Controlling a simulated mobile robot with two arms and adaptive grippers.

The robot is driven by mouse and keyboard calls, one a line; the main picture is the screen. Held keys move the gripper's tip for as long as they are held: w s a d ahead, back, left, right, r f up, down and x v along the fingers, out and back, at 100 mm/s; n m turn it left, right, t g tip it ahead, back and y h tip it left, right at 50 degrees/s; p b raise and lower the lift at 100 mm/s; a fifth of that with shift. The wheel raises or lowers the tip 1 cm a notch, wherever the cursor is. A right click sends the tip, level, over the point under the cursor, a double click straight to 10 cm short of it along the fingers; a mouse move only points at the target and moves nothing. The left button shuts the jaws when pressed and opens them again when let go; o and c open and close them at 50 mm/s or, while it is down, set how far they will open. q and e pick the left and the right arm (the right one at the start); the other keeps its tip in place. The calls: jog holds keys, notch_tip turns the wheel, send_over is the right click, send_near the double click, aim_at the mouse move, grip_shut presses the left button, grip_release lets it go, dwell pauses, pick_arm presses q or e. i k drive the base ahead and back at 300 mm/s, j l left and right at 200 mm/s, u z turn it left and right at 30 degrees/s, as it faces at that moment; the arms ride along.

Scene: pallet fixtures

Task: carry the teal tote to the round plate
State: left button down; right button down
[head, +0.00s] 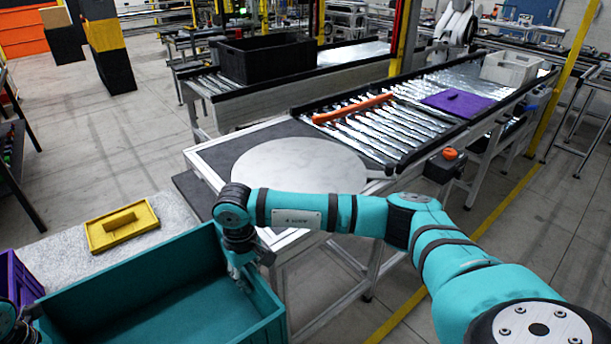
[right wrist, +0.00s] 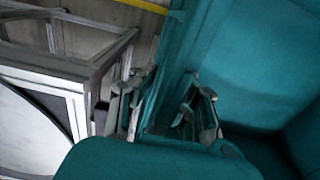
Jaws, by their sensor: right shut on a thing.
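The teal tote (head: 145,278) is at the lower left of the head view, open at the top and empty where I can see in. Its near part is cut off by the frame. My right gripper (head: 242,278) is shut on the tote's right wall, pointing down. In the right wrist view its fingers (right wrist: 165,112) lie on both sides of the teal wall (right wrist: 172,75). The round plate (head: 300,165), a pale marbled disc, lies bare on the dark end of the conveyor table, beyond my right arm. Only a sliver of my left arm shows at the left edge; its fingers cannot be made out.
A yellow tray (head: 122,226) lies on a speckled grey surface (head: 65,258) behind the tote. A purple crate (head: 18,281) stands at left. An orange bar (head: 352,108), purple panel (head: 455,103) and grey bin (head: 510,67) are on the rollers beyond the plate.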

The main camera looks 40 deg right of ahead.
aim_at(299, 168)
jog(key=k+l+u, duration=0.1)
jog(key=u, duration=0.35)
jog(key=k+l+u, duration=0.1)
jog(key=u, duration=0.3)
jog(key=k+l+u, duration=0.1)
jog(key=u, duration=0.35)
jog(key=k+u, duration=0.1)
jog(key=u, duration=0.3)
jog(key=k+l+u, duration=0.25)
jog(key=k, duration=0.25)
jog(key=k+z, duration=0.1)
jog(key=z, duration=0.8)
jog(key=k+l+z, duration=0.1)
jog(key=z, duration=0.4)
jog(key=l+z, duration=0.2)
jog(key=z, duration=0.25)
jog(key=k+l+z, duration=0.1)
jog(key=z, duration=0.35)
jog(key=i, duration=2)
jog(key=l+z, duration=0.05)
jog(key=l, duration=0.1)
